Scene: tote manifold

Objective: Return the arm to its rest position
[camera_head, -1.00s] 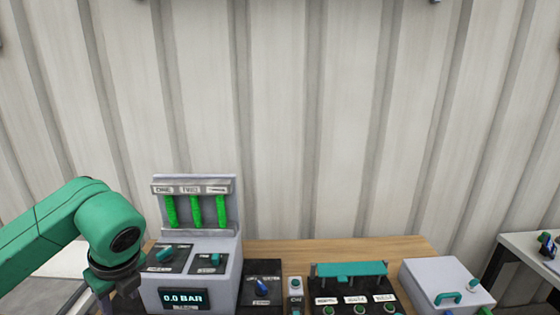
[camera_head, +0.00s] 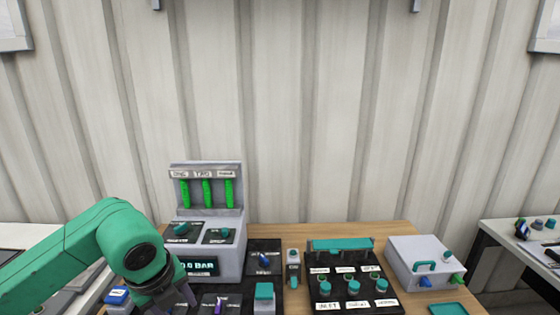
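My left arm (camera_head: 95,240) is green and comes in from the left edge. Its dark wrist and gripper (camera_head: 172,298) hang at the lower left, partly cut off by the bottom edge. Whether its fingers are open or shut does not show. The gripper overlaps the left front of the table in the picture, beside the grey console with the display (camera_head: 200,266). My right arm and gripper are not in view.
The wooden table (camera_head: 385,234) carries the console with green tubes (camera_head: 207,192), a black connector panel (camera_head: 345,280), a grey box with a teal handle (camera_head: 425,262) and a teal tray (camera_head: 447,309). A side table (camera_head: 500,235) stands at the right. Corrugated wall is behind.

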